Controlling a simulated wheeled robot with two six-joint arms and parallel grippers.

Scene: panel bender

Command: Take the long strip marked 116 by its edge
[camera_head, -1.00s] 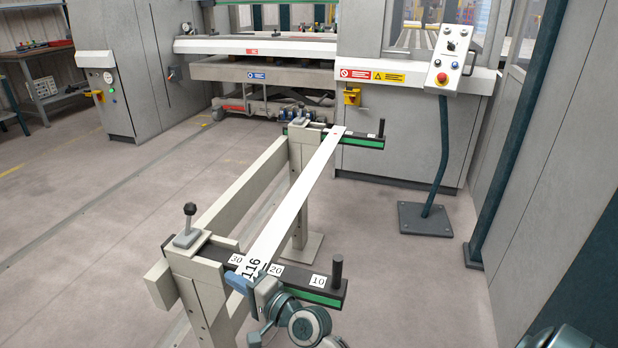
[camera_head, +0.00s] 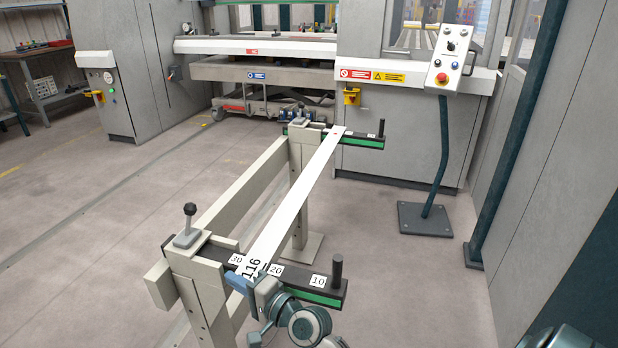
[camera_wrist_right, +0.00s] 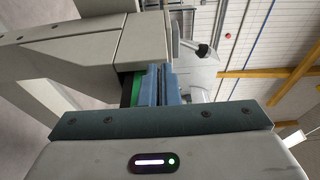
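The long white strip marked 116 (camera_head: 299,200) lies across the two supports of a beige stand. It runs from its labelled near end to the far green-edged arm. My right gripper (camera_head: 245,287) is at the strip's near end, by the 116 label. Its blue fingers sit close together at that edge, one above and partly covering the end. In the right wrist view the fingers (camera_wrist_right: 160,85) are nearly together with only a thin gap, and the strip between them is hardly visible. My left gripper is not in view.
The near support arm (camera_head: 312,283) carries labels 30, 20 and 10 and an upright black pin (camera_head: 337,269). A black-knobbed lever (camera_head: 189,225) stands left of the strip. A control panel post (camera_head: 443,150) and the bending machine are behind.

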